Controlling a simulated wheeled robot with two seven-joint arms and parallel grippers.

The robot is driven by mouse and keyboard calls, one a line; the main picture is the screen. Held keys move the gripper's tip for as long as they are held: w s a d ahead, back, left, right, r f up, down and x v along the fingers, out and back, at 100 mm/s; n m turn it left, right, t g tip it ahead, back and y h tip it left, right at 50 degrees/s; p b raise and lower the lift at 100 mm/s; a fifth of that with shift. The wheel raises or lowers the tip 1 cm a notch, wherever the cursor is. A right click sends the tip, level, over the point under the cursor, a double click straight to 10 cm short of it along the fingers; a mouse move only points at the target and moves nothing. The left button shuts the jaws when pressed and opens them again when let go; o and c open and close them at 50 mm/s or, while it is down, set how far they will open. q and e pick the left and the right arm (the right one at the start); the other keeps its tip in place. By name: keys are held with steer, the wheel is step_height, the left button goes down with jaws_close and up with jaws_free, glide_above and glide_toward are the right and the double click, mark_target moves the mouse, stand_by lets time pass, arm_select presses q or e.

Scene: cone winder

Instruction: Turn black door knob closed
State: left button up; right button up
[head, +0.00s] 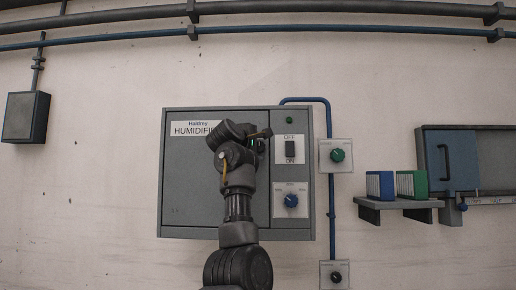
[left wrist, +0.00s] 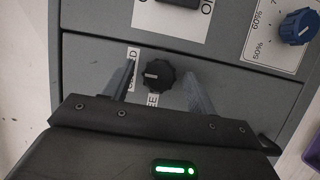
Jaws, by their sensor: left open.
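The black door knob (left wrist: 158,75) is on the grey cabinet door in the left wrist view, a fluted round knob with a pale mark on its left side. White labels sit to its left and below it, partly hidden. My left gripper (left wrist: 163,88) is open, with one finger on each side of the knob; I cannot tell whether they touch it. In the head view my left gripper (head: 262,139) is at the door's right edge of the humidifier cabinet (head: 187,180) and hides the knob. My right gripper is not in view.
Right of the door are an OFF/ON switch (head: 290,149) and a blue dial (head: 291,200). A blue pipe (head: 330,225), a green knob (head: 337,155) and a lower black knob (head: 336,277) are beyond. A shelf (head: 400,204) holds blue and green items.

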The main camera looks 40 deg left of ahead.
arm_select(q)
steer(key=shift+s+f+b, duration=0.15)
steer(key=shift+s+b, duration=0.15)
steer(key=shift+s, duration=0.05)
steer(key=b+v, duration=0.5)
steer(key=v, duration=0.5)
steer(key=shift+b, duration=0.35)
steer(key=shift+w, duration=0.1)
